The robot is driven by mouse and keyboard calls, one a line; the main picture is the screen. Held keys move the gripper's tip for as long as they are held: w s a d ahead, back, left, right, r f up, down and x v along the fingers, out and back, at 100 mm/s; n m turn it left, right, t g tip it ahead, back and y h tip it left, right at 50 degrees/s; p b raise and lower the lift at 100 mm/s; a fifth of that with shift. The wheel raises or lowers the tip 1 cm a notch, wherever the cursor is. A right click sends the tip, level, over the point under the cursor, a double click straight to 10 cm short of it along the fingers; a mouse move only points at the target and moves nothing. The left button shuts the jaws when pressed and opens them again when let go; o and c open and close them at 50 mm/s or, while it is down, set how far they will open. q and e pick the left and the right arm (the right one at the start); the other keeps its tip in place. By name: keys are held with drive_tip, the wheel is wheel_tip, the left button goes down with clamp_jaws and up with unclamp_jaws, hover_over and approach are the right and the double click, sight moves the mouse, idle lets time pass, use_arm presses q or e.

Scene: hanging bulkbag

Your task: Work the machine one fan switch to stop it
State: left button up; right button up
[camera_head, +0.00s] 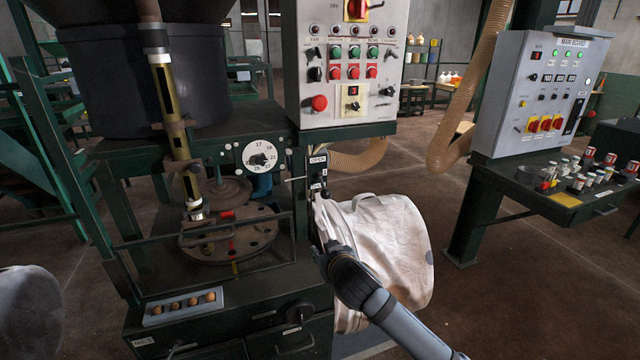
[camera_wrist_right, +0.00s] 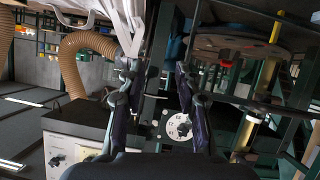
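The machine one control panel (camera_head: 346,100) is a pale grey box at the top middle of the head view. Its left column is marked FAN, with a dark switch (camera_head: 314,53) and another dark knob (camera_head: 315,74) below it; their exact positions are too small to read. A lower corner of a pale panel (camera_wrist_right: 75,150) shows in the wrist view. My right gripper (camera_head: 321,200) is below the panel, by the OPEN label and in front of the white bag. In the wrist view its fingers (camera_wrist_right: 156,85) are apart with nothing between them. My left gripper is not in view.
A white bag (camera_head: 395,245) hangs right beside my right gripper. A numbered dial (camera_head: 262,158) and a round metal plate (camera_head: 232,240) lie to the left. A ribbed hose (camera_head: 470,95) and the main board (camera_head: 540,85) stand to the right. The floor at the lower right is clear.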

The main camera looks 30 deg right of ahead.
drive_tip(key=w+d+r+t+h, duration=0.1)
drive_tip(key=w+d+r+t, duration=0.15)
drive_tip(key=r, duration=0.65)
drive_tip(key=w+d+r+t, duration=0.2)
drive_tip(key=w+r+t, duration=0.15)
drive_tip(key=r, duration=0.45)
drive_tip(key=t, duration=0.4)
approach(319, 73)
drive_tip(key=shift+m, duration=0.4)
drive_tip(key=p+x, duration=0.8)
drive_tip(key=shift+w+r, duration=0.25)
drive_tip(key=shift+r, duration=0.1)
drive_tip(key=shift+w+d, duration=0.1)
drive_tip(key=shift+w, duration=0.25)
drive_tip(key=shift+c, duration=0.4)
